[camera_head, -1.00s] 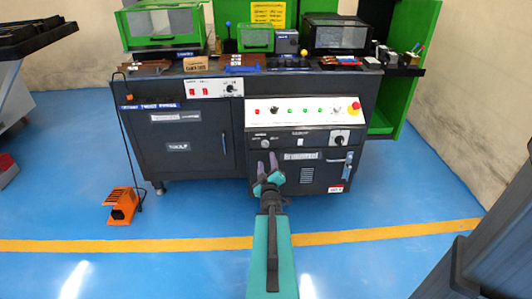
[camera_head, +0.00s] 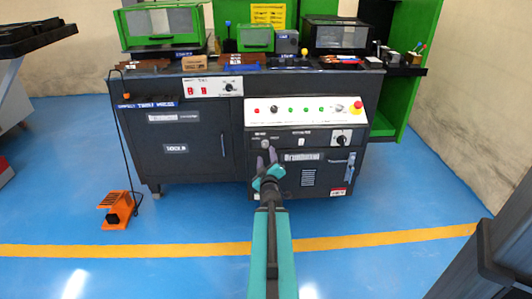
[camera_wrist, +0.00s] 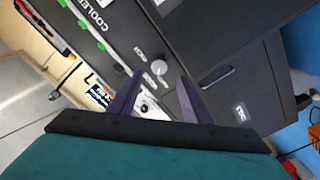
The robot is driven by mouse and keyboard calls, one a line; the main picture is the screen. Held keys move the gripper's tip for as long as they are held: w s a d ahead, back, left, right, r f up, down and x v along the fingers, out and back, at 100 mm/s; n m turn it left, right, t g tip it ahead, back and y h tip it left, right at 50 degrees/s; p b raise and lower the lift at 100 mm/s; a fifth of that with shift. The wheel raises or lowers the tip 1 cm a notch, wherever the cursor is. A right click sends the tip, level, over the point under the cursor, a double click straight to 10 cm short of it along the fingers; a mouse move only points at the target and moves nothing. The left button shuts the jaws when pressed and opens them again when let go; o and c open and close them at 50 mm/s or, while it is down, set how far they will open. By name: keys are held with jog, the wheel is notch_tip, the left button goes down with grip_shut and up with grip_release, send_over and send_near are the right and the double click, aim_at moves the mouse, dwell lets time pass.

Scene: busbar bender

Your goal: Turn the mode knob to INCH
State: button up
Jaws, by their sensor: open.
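A small round grey knob (camera_head: 264,145) sits at the left of the dark lower strip on the right-hand cabinet's control panel. Its lettering is too blurred to read, so I cannot be sure it is the mode knob. My gripper (camera_head: 267,156) is open and empty, just below and in front of it. In the wrist view, a pale round knob (camera_wrist: 159,67) shows between the tips of my open gripper (camera_wrist: 160,77), with small lettering beside it. I cannot tell whether the fingers touch it. A larger dark rotary knob (camera_head: 341,140) on a white plate sits farther right.
A sloped white panel (camera_head: 290,110) above carries several lit buttons and a red emergency stop (camera_head: 356,107). A white switch (camera_head: 300,142) lies between the knobs. A door handle (camera_head: 350,165) stands out lower right. An orange foot pedal (camera_head: 118,211) is on the clear blue floor.

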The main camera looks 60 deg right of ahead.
aim_at(265, 145)
jog(key=shift+b+x, duration=1.2)
jog(key=shift+x, duration=2.05)
